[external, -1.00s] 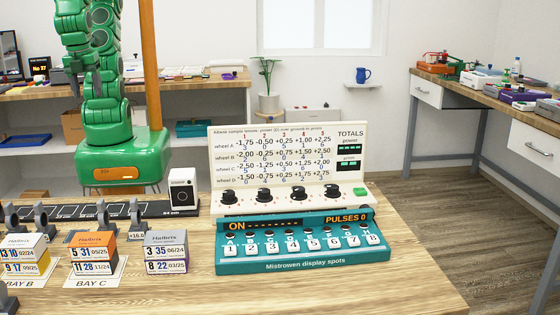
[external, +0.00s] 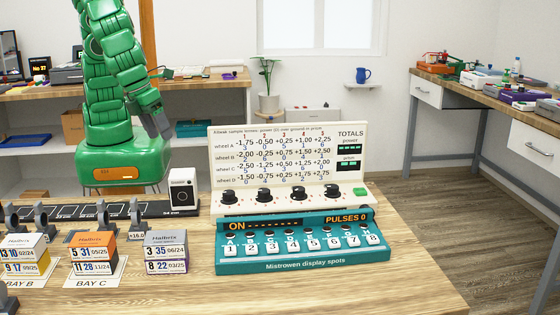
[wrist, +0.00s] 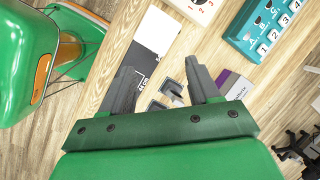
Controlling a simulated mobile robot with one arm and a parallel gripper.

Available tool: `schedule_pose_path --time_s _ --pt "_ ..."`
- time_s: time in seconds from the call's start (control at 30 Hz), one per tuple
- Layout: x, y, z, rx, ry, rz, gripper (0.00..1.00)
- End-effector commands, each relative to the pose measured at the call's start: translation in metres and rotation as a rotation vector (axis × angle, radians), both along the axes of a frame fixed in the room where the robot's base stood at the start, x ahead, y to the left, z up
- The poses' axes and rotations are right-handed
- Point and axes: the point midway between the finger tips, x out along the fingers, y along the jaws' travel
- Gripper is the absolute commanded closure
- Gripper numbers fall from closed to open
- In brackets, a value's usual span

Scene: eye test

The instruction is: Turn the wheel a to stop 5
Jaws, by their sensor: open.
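A white upright panel (external: 216,170) stands on the wooden table in the external view. Its chart has rows for wheels A to D and columns 1 to 5. Below is a row of several black knobs; the leftmost knob (external: 228,196) is probably wheel A, but its letter and pointer are too small to read. My gripper (external: 164,133) is up behind the table's left part, left of the panel, pointing down and touching nothing. In the wrist view my gripper (wrist: 160,72) has its fingers wide apart, empty. Only a corner of the panel (wrist: 196,6) shows there.
A teal display box (external: 300,266) stands in front of the panel. A green button (external: 361,192) sits at the panel's right. A dark rail (external: 110,209) with a white block (external: 183,190) and several small boxes (external: 166,252) occupy the table's left. The table's front right is clear.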

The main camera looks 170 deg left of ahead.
Motion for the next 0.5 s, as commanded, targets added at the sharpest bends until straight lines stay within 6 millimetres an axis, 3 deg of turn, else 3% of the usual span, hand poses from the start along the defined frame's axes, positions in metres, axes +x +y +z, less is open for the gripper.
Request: schedule_pose_path --time_s 0.3,0.5 --pt "0.019 0.079 -0.049 0.033 0.099 -0.293 0.39" --pt "0.025 0.118 -0.078 0.043 0.152 -0.461 0.39"
